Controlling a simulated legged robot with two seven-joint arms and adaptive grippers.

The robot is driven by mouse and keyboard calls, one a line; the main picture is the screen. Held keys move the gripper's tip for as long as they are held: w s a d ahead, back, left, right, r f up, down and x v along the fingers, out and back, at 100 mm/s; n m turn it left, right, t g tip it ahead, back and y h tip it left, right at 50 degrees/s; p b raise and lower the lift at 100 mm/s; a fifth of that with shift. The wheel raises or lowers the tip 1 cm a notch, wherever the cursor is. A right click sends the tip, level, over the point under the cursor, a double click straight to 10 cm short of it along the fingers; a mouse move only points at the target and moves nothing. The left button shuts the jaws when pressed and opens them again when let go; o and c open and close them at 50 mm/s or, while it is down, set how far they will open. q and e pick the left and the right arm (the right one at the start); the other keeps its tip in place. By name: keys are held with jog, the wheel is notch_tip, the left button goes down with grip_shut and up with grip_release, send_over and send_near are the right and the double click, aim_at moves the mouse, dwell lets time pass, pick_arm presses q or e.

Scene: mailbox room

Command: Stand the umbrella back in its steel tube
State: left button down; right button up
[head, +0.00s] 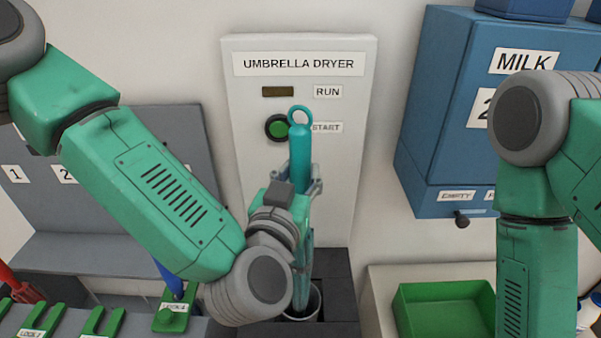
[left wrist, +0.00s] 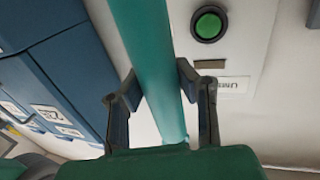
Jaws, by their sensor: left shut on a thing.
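The teal umbrella (head: 299,158) stands nearly upright in front of the umbrella dryer, with its ring handle at the top. Its lower end reaches down into the mouth of the steel tube (head: 317,302); how deep it sits is hidden. My left gripper (head: 306,188) is shut on the umbrella below the handle. In the left wrist view the umbrella (left wrist: 147,50) runs between the two fingers of my left gripper (left wrist: 162,95). My right arm shows at the right of the head view, but its gripper is out of frame.
The umbrella dryer panel (head: 345,190) with a green start button (head: 277,128) is close behind the umbrella. A blue milk cabinet (head: 430,130) and a green tray (head: 410,310) are to the right. A grey rack with green lock holders (head: 171,314) is at lower left.

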pick_arm(q)
jog(key=shift+r+p, duration=0.7)
jog(key=shift+r, duration=0.5)
